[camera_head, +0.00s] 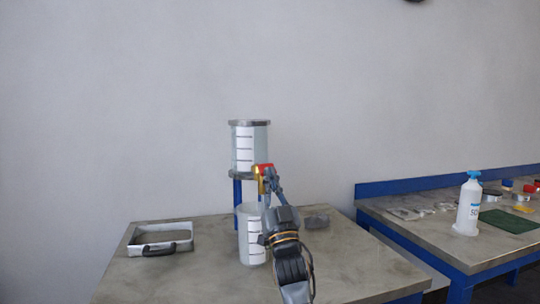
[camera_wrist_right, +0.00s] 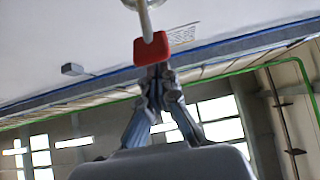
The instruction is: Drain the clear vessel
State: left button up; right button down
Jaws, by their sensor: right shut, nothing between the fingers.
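The clear vessel (camera_head: 243,148) with a graduated scale and grey flanges stands on blue legs (camera_head: 237,190) on the near table. A brass valve (camera_head: 261,185) with a red handle (camera_head: 264,167) sits under its front right side. A white graduated beaker (camera_head: 250,238) stands below the vessel, partly hidden by my right arm. My right gripper (camera_head: 270,183) is shut and empty, with its fingertips right at the red handle. In the right wrist view the red handle (camera_wrist_right: 151,47) is just beyond the fingertips (camera_wrist_right: 158,72); I cannot tell whether they touch. My left gripper is not in view.
A grey tray with a black handle (camera_head: 160,240) lies at the left of the table. A small grey block (camera_head: 316,221) is behind my arm. A second blue-edged table on the right holds a white bottle with a blue top (camera_head: 468,208) and a green mat (camera_head: 508,221).

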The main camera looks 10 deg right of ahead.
jog(key=shift+f, duration=0.15)
dwell(0.4)
jog(key=v, duration=1.2)
